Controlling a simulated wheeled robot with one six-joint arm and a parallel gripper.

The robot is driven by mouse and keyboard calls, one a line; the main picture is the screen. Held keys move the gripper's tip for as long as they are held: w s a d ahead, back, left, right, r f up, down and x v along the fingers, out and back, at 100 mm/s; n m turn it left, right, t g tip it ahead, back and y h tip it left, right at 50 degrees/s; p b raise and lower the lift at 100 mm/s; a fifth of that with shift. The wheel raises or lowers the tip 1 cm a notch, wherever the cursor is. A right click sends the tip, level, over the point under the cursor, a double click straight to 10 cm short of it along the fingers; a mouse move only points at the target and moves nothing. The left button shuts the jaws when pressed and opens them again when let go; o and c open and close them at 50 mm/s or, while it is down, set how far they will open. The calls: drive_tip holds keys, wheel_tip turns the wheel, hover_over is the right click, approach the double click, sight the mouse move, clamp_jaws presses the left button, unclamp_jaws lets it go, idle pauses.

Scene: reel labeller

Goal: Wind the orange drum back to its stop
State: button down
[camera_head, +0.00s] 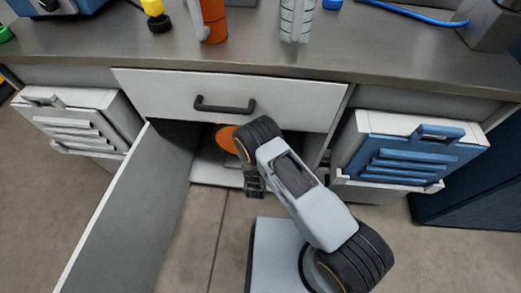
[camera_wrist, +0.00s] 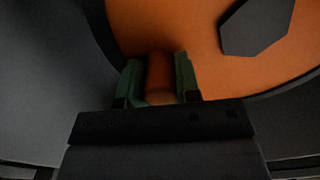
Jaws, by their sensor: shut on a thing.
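The orange drum (camera_head: 227,139) stands inside the open cabinet under the counter, partly hidden behind my arm. In the wrist view its orange face (camera_wrist: 190,25) fills the upper right, with a dark many-sided hub (camera_wrist: 256,24) at its middle. An orange-brown peg-like handle (camera_wrist: 160,77) sticks out from the face near the rim. My gripper (camera_wrist: 159,82) has its green-padded fingers shut on this handle, one on each side.
The cabinet door (camera_head: 130,225) hangs open at the left. A closed drawer (camera_head: 228,98) with a dark handle sits above the opening. A white slatted box (camera_head: 78,118) is on the left and a blue slatted one (camera_head: 415,150) on the right.

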drive_tip(key=c, duration=0.8)
unclamp_jaws()
drive_tip(key=s+p, duration=0.1)
drive_tip(key=s, duration=0.6)
drive_tip(key=s+p, duration=0.2)
drive_tip(key=s, duration=0.5)
drive_tip(key=shift+a, duration=0.2)
drive_tip(key=shift+w, duration=0.1)
